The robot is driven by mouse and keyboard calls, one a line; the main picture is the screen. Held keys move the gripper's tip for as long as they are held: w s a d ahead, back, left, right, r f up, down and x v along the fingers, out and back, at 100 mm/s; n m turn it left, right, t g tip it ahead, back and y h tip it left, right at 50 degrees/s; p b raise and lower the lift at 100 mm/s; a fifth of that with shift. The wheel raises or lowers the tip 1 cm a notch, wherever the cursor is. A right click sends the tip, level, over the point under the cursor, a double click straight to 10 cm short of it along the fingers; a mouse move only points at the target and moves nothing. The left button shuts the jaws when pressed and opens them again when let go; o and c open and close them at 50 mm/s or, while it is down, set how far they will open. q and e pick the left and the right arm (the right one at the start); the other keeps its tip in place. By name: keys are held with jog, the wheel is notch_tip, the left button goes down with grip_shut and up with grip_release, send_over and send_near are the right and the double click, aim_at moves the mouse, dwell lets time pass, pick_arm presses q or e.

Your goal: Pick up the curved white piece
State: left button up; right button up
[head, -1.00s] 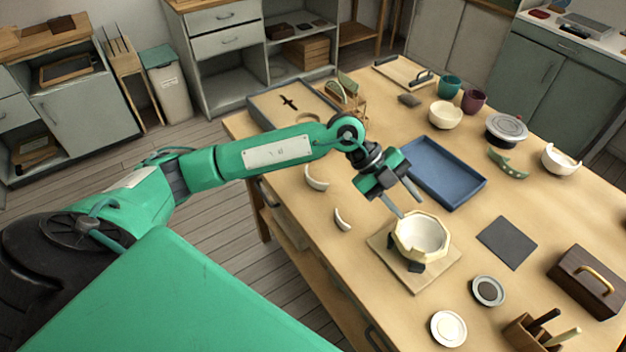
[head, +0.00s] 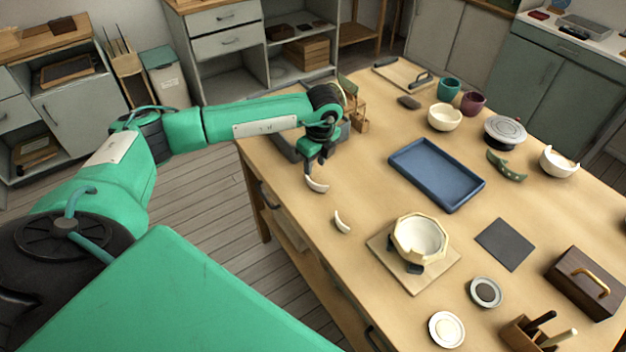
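A larger curved white piece (head: 317,186) lies near the table's left edge in the head view. A smaller curved white piece (head: 342,222) lies on the table below and to its right. My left gripper (head: 315,167) points down just above the larger piece. Its fingers look apart, with nothing seen between them; I cannot tell whether they touch the piece. A pale bowl with a broken rim (head: 420,239) sits in a holder on a wooden board (head: 443,279). My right gripper is not in view.
A blue tray (head: 436,174) lies right of the gripper, with bare table between. A shallow box (head: 288,147) and a small wooden rack (head: 359,117) stand behind the gripper. A dark mat (head: 505,244), small dishes and a dark brown box (head: 586,282) are at the right.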

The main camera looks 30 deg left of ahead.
aim_at(311, 180)
pick_arm(q)
jog(key=shift+a+f, duration=0.1)
jog(key=shift+f, duration=0.5)
jog(key=shift+s+f+p, duration=0.1)
jog(key=shift+f+p, duration=0.25)
jog(key=f, duration=0.2)
jog(key=f+p, duration=0.1)
jog(key=shift+s+a+f, duration=0.15)
jog(key=shift+a+f, duration=0.15)
jog(key=shift+f, duration=0.4)
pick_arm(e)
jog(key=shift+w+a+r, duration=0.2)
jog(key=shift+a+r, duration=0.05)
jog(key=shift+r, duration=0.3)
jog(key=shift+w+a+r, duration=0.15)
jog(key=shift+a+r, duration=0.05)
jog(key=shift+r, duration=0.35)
pick_arm(q)
jog(key=shift+c, duration=0.2)
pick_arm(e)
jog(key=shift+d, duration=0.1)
pick_arm(q)
grip_shut()
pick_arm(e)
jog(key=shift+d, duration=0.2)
